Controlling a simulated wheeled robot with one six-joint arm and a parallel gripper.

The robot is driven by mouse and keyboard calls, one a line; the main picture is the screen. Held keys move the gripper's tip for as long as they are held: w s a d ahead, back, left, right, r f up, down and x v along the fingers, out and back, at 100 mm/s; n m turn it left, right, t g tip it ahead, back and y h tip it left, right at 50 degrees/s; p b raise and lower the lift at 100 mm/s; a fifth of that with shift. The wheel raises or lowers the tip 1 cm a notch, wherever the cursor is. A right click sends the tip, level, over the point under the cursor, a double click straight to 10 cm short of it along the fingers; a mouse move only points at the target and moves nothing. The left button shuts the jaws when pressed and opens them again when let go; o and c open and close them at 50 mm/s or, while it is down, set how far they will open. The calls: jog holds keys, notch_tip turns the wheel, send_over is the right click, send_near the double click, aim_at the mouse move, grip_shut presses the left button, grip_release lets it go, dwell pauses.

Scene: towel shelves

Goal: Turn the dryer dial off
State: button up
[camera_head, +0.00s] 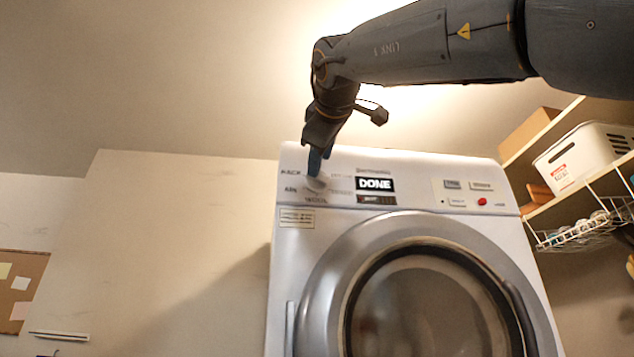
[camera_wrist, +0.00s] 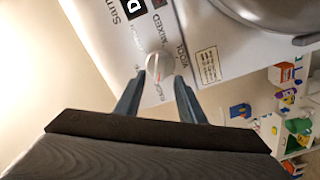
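The white dryer (camera_head: 420,168) stands against the wall with its round door facing me. Its dial (camera_head: 316,184) is at the upper left of the control panel, with printed settings around it. The display (camera_head: 375,184) to its right reads DONE. My gripper (camera_head: 316,172) reaches down to the dial from above and partly covers it. In the wrist view, the dial (camera_wrist: 158,64) shows just beyond and between my two spread fingertips (camera_wrist: 159,78). My gripper is open. I cannot tell whether a finger touches the dial.
A red button (camera_head: 482,201) and several white buttons are on the right of the panel. Shelves at the right hold a white basket (camera_head: 582,155), with a wire basket (camera_head: 585,232) below. A pinboard (camera_head: 20,285) hangs at the left.

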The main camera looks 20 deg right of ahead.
aim_at(318, 179)
jog(key=shift+w+d+p, duration=0.2)
jog(key=shift+w+p, duration=0.85)
jog(key=shift+w, duration=0.1)
jog(key=shift+w+d+p, duration=0.15)
jog(key=shift+w+p, duration=0.9)
jog(key=shift+w, duration=0.1)
grip_shut()
